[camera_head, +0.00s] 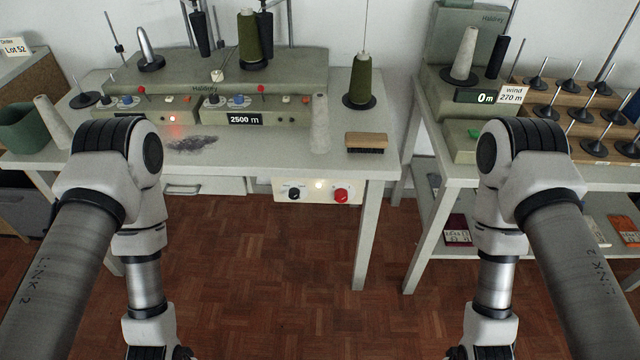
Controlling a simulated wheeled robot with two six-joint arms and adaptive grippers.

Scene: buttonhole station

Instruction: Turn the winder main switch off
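A light switch panel (281,187) hangs under the front edge of the left table. It carries a black rotary knob (293,193) on its left, a lit pale lamp (319,184) in the middle and a red rotary knob (341,195) on its right. The panel's lettering is too small to read. Above it stands a grey-green winding machine (290,66) with a "2500 m" display (245,119) and a glowing red lamp (172,118). Both my arms bend downward on either side of the panel, well apart from it. Both grippers are below the picture.
The left table (260,160) holds a wooden brush (366,142), a pale cone (319,125), a green thread cone (361,80) and a dark dust patch (190,143). A right table bears a "0 m" display (478,97) and a spindle rack (570,110). The floor before the panel is clear.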

